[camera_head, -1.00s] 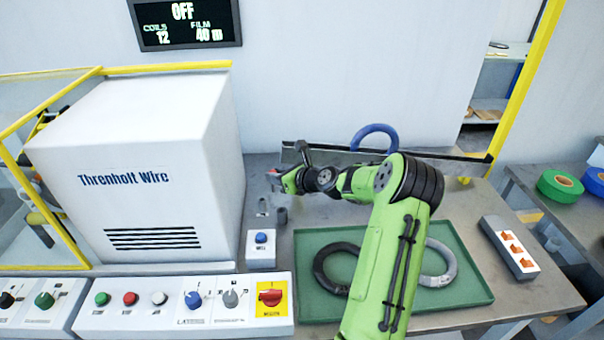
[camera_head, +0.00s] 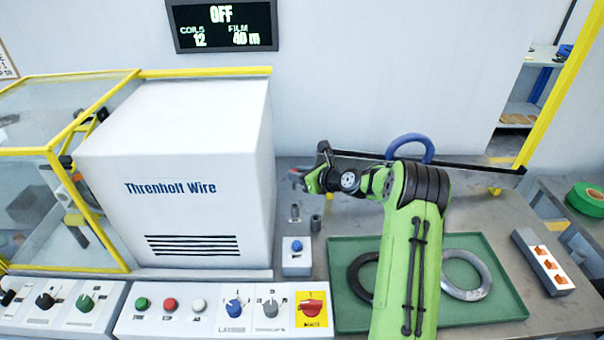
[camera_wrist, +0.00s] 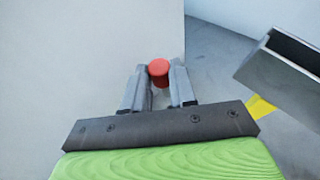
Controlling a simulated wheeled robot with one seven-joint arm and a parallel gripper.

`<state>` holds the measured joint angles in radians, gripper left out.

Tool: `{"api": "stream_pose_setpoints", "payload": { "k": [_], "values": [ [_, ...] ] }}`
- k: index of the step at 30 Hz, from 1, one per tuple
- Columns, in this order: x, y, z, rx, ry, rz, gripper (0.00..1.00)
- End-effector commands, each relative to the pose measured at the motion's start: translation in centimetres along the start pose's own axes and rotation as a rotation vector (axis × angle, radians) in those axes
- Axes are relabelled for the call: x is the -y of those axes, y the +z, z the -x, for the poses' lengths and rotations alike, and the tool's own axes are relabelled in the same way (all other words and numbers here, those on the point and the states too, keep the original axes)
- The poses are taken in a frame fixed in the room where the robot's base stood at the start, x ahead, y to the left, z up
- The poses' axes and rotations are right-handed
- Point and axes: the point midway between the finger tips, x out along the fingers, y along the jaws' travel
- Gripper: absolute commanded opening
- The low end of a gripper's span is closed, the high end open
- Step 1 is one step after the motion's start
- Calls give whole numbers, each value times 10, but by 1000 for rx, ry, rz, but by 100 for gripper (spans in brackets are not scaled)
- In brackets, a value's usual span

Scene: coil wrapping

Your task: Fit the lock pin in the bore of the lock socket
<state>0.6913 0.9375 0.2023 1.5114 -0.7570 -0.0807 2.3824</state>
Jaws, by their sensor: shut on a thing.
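My gripper (camera_head: 298,178) is shut on the red-topped lock pin, whose red end (camera_wrist: 158,71) shows between the fingertips in the wrist view. The rest of the pin is mostly hidden by the fingers. The gripper is held above the back of the bench, beside the white machine. Two small fittings stand on the bench nearer the camera than the gripper: a pale upright piece (camera_head: 295,213) and a dark grey cylinder (camera_head: 316,223). I cannot tell for sure which is the lock socket. The pin is apart from both.
The white Threnholt Wire machine (camera_head: 175,150) stands close on the left. A blue-button box (camera_head: 296,258) sits in front of the fittings. A green tray (camera_head: 505,300) holds a dark and a grey coil. A blue ring (camera_head: 411,143) is at the back by a dark rail.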

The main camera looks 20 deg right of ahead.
Motion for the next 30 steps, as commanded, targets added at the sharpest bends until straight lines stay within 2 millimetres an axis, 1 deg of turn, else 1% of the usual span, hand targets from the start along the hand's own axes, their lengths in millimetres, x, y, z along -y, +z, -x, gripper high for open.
{"api": "stream_pose_setpoints", "payload": {
  "k": [4, 9, 18, 22, 30],
  "values": [
    [0, 1, 1, 0, 0, -3, 0],
    [0, -20, -8, -1, 0, -2, 0],
    [0, -50, -20, 0, 0, -2, 0],
    [0, -54, -22, 0, 0, -1, 0],
    [0, -53, -22, 0, -1, 0, 0]
  ]
}}
